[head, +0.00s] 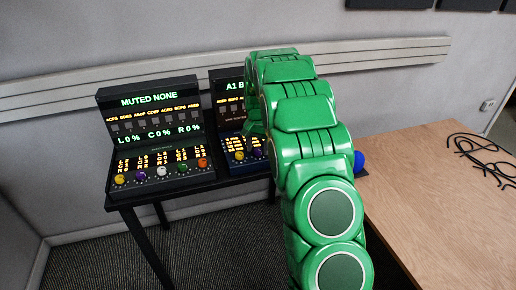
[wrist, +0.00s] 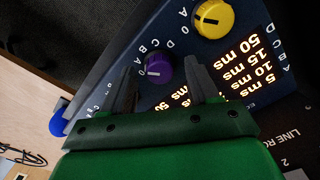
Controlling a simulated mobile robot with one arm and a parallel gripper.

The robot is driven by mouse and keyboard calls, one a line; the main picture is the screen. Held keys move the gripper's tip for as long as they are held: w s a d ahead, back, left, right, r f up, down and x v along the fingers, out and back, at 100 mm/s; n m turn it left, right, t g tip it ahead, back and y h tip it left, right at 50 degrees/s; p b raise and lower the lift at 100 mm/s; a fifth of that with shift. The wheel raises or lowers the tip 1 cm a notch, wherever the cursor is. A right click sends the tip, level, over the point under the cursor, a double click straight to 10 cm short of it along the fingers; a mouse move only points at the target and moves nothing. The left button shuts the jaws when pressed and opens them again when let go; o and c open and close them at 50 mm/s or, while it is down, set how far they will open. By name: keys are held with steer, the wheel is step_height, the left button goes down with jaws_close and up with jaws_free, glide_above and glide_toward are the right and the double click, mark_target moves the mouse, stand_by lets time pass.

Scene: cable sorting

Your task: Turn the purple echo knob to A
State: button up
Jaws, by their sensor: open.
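In the wrist view the purple knob (wrist: 158,69) sits on a dark blue panel (wrist: 112,78), with letters around its left and upper sides. A small pale mark shows on its left, but I cannot tell which letter it points to. My gripper (wrist: 161,72) is open, one finger on either side of the knob; I cannot tell whether they touch it. In the head view a purple knob (head: 257,153) shows low on the right-hand console, just left of my arm, which hides part of that console. My gripper is hidden there.
A yellow knob (wrist: 213,18) is close to the right finger, beside lit ms labels. A blue knob-like thing (wrist: 58,121) is at the left. In the head view another console (head: 150,130) has its own purple knob (head: 139,177). A wooden table (head: 430,215) with black cables (head: 487,156) stands right.

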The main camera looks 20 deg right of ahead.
mark_target(258, 150)
step_height(258, 150, up, 7)
steer(key=shift+f, duration=0.2)
steer(key=shift+r, duration=0.25)
steer(key=shift+s+r, duration=0.1)
steer(key=shift+s, duration=0.05)
steer(key=s+a+r+n+g, duration=0.1)
steer(key=s+a+r+n, duration=0.3)
steer(key=s, duration=0.9)
steer(key=s+a+r, duration=0.3)
steer(key=s+r, duration=0.4)
steer(key=s, duration=0.6)
steer(key=s+a+f+n, duration=0.1)
steer(key=s, duration=1.2)
steer(key=s+a+f+n, duration=0.1)
steer(key=s+a+n, duration=0.1)
steer(key=s, duration=1.1)
steer(key=shift+s+f+g, duration=0.2)
steer(key=shift+g, duration=0.2)
